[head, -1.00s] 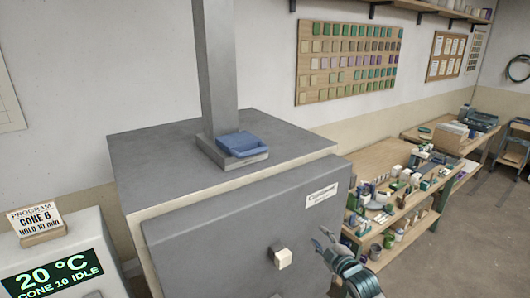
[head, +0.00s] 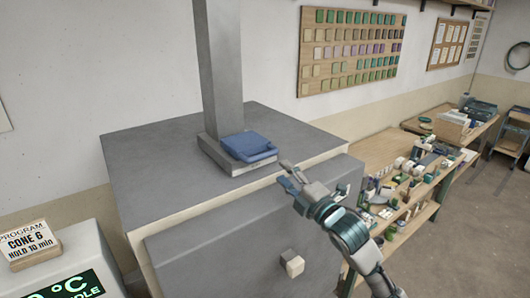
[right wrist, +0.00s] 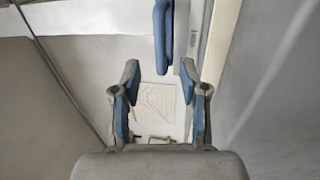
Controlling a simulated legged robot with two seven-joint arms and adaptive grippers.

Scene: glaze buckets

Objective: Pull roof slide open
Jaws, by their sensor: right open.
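The roof slide is a blue plate with a handle-like front edge (head: 249,147). It sits in a grey collar at the foot of the square flue on top of the grey kiln. My right gripper (head: 288,169) is just right of and in front of the blue slide, above the kiln's front top edge. It is open and empty. In the right wrist view the blue slide edge (right wrist: 163,38) stands beyond the two fingers, roughly between them, apart from both. My left gripper is not in view.
The kiln (head: 140,160) has a front door with a pale knob (head: 293,264). A controller box with a program sign (head: 28,245) stands at left. A wooden workbench (head: 380,152) with many small pots stands at right. The kiln top left of the flue is clear.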

